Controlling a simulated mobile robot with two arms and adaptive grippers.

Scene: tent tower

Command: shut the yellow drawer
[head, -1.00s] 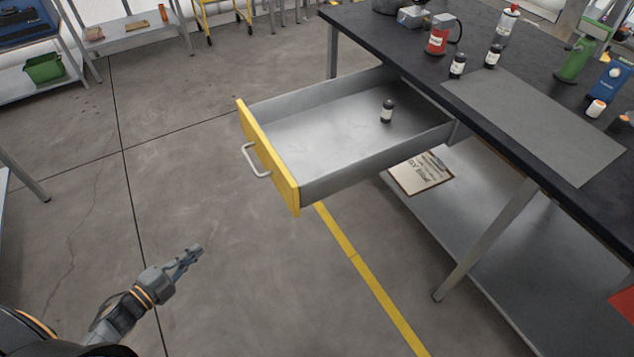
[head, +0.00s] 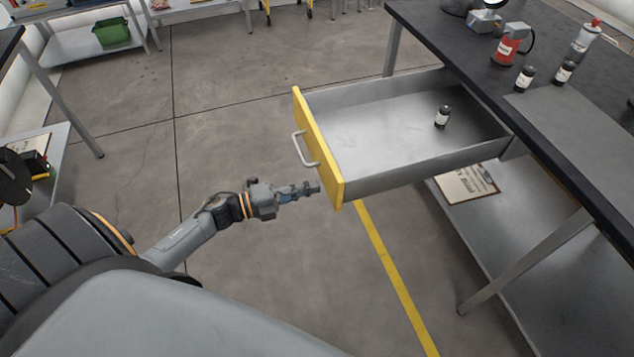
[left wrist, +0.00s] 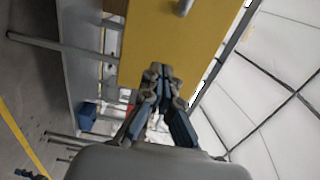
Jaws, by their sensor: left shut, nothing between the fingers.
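The yellow drawer (head: 318,148) is pulled out from under the dark-topped workbench, with its yellow front facing left and a pale bar handle (head: 304,150) on it. A small dark bottle with a white label (head: 442,117) stands inside the drawer. My left gripper (head: 314,188) is shut and empty, close to the lower near part of the yellow front. In the left wrist view the shut fingertips (left wrist: 158,72) point at the yellow front (left wrist: 175,40), with the handle at the top. I cannot tell whether they touch it. My right gripper is not in view.
The workbench top (head: 470,50) carries a red canister (head: 507,46), bottles and a grey mat (head: 575,125). A clipboard (head: 466,184) lies on the lower shelf. A shelf unit with a small device (head: 35,165) stands at the left. The floor left of the drawer is open.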

